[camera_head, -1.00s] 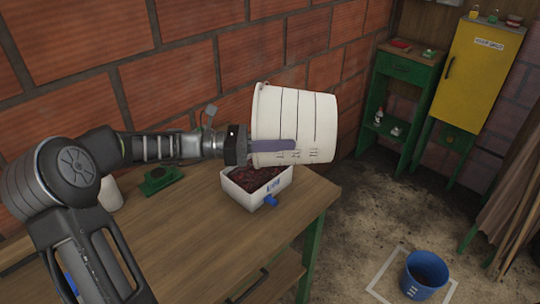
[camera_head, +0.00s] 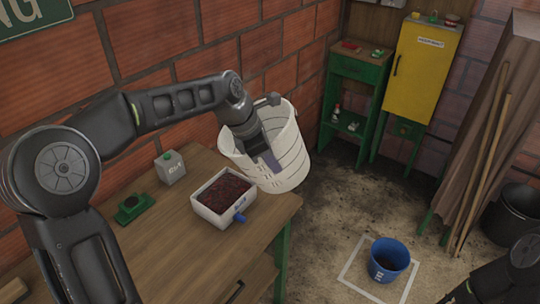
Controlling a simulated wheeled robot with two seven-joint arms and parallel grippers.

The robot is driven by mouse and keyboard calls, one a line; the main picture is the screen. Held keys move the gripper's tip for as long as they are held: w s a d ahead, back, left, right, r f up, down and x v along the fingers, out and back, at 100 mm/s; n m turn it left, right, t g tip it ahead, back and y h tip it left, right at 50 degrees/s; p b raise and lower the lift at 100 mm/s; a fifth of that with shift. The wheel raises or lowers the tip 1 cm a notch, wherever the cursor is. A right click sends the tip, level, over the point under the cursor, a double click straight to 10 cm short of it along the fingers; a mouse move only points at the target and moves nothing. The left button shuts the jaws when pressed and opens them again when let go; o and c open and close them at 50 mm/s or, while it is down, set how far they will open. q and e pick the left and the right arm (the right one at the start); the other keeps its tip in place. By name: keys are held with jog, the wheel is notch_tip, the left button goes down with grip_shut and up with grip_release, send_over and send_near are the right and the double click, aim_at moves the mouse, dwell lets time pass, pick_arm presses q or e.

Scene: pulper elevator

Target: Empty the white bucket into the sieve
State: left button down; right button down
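The white bucket (camera_head: 291,160) is off the table in the camera_head view, tilted, above and past the table's right edge. My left gripper (camera_head: 268,155) is at its wall, with a purple finger against the white surface, and appears shut on it. The bucket's contents are not clear to see. A white box (camera_head: 222,217) with a blue knob and dark red contents (camera_head: 226,193) stands on the table, below and left of the bucket. I cannot tell whether this box is the sieve. Part of my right arm shows at the lower right; its gripper is out of view.
A blue bucket (camera_head: 389,260) stands on the floor inside a white square outline. A yellow cabinet (camera_head: 421,70) and green shelf (camera_head: 348,100) stand at the back.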

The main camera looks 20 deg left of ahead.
aim_at(268, 175)
pick_arm(q)
jog(key=f+y, duration=0.1)
jog(key=f+g+y, duration=0.1)
jog(key=a+f+y, duration=0.1)
jog(key=f+y, duration=0.1)
jog(key=shift+s+a+g, duration=0.1)
jog(key=shift+s+g, duration=0.15)
jog(key=shift+g, duration=0.15)
jog(key=shift+a+f+y, duration=0.25)
jog(key=shift+f+y, duration=0.05)
jog(key=shift+y, duration=0.1)
jog(key=shift+s, duration=0.1)
